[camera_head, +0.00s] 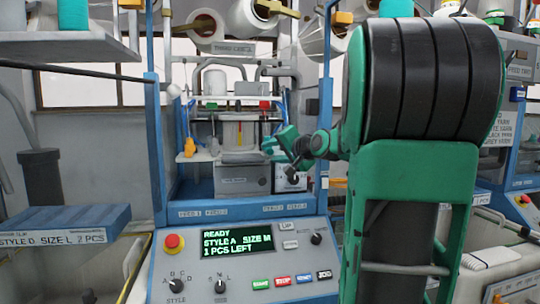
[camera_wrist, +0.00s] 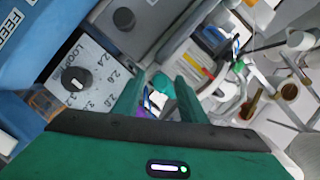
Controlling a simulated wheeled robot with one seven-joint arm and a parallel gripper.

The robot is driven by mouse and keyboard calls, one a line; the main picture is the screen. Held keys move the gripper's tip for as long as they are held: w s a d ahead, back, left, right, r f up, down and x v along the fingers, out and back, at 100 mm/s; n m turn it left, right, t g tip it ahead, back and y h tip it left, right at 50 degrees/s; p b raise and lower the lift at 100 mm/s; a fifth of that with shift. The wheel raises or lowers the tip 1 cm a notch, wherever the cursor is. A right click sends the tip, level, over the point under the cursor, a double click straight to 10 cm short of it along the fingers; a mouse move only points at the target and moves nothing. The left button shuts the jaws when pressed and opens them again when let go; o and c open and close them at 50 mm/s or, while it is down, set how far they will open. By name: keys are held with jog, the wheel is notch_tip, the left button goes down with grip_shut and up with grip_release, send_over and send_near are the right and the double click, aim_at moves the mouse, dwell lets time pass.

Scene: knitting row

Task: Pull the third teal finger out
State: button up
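My gripper (camera_head: 280,141) is inside the blue-framed knitting machine (camera_head: 158,140), in front of its inner parts. In the wrist view my gripper (camera_wrist: 160,92) shows two green fingers standing apart. A small teal piece (camera_wrist: 163,82) with a white part just below it shows in the gap between them, with a bit of purple near the left finger. I cannot tell whether the teal piece is the third teal finger, or whether it touches my fingers. In the head view my green fingers cover this spot.
The control panel (camera_head: 240,262) reads "READY, STYLE A, SIZE M, 1 PCS LEFT". A dial (camera_wrist: 76,79) and a grey box (camera_head: 241,180) sit close to my gripper. Yarn cones (camera_head: 253,20) hang above. A blue tray (camera_head: 65,225) stands at left.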

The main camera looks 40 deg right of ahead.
jog(key=shift+c, duration=0.7)
grip_shut()
jog(key=shift+s+a, duration=0.35)
jog(key=shift+s, duration=0.25)
jog(key=shift+s+a, duration=0.35)
jog(key=shift+s, duration=0.2)
jog(key=shift+s+a+f, duration=0.1)
jog(key=shift+s, duration=0.1)
jog(key=shift+o, duration=0.7)
grip_release()
jog(key=shift+s, duration=0.15)
jog(key=v, duration=1)
jog(key=shift+s, duration=0.25)
